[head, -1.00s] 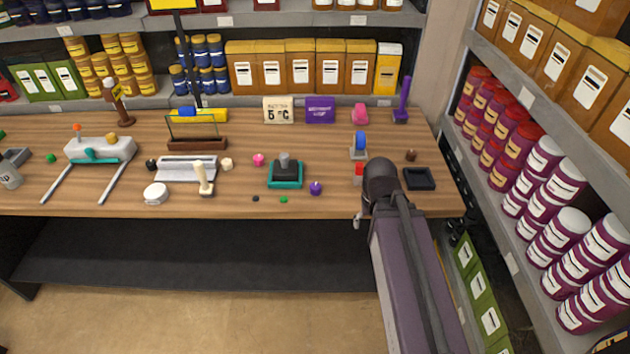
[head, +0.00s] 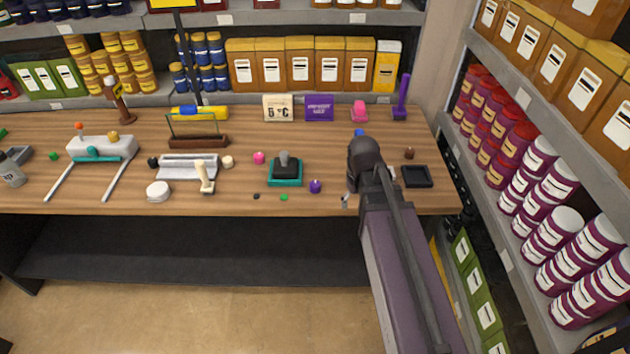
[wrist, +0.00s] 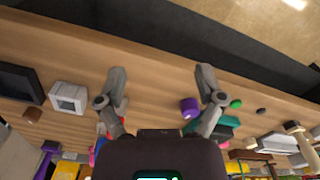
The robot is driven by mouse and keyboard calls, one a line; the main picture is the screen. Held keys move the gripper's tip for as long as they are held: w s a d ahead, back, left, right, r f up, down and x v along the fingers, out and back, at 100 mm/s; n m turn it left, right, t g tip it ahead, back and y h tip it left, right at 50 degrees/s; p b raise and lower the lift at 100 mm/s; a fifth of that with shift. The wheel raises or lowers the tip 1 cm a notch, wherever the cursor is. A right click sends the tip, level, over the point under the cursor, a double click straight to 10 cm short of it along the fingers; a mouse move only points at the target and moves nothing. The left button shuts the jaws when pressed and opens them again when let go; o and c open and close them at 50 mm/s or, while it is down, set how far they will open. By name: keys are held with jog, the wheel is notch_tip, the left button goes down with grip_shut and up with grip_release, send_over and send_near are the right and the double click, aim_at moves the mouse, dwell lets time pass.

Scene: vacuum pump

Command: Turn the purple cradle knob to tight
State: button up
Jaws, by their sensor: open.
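The purple knob (head: 316,187) sits low on the wooden table, just right of the teal base (head: 284,183) with its dark block and grey knob. In the wrist view the purple knob (wrist: 189,108) appears between my two fingers, nearer the right one. The teal base (wrist: 222,133) is partly hidden behind that finger. My gripper (wrist: 161,70) is open and empty, its fingers well apart. In the head view my arm hides most of my gripper (head: 346,201); a fingertip shows right of the purple knob, apart from it. The knob's setting cannot be read.
A small black tray (head: 417,177) lies right of my arm. A blue-topped device (head: 359,132) is mostly hidden behind my arm. A pink knob (head: 259,157), a black piece (head: 256,196) and a green piece (head: 284,198) lie around the teal base.

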aim_at(315, 184)
jog(key=w+a+r+n+p, duration=0.6)
jog(key=w+a+n, duration=0.5)
jog(key=w, duration=0.2)
jog(key=shift+w+r, duration=0.2)
jog(key=shift+r, duration=0.15)
jog(key=shift+f+b, duration=0.2)
jog(key=shift+b, duration=0.1)
notch_tip(315, 184, down, 13)
jog(key=b, duration=1.3)
jog(key=shift+f, duration=0.2)
jog(key=c, duration=1.1)
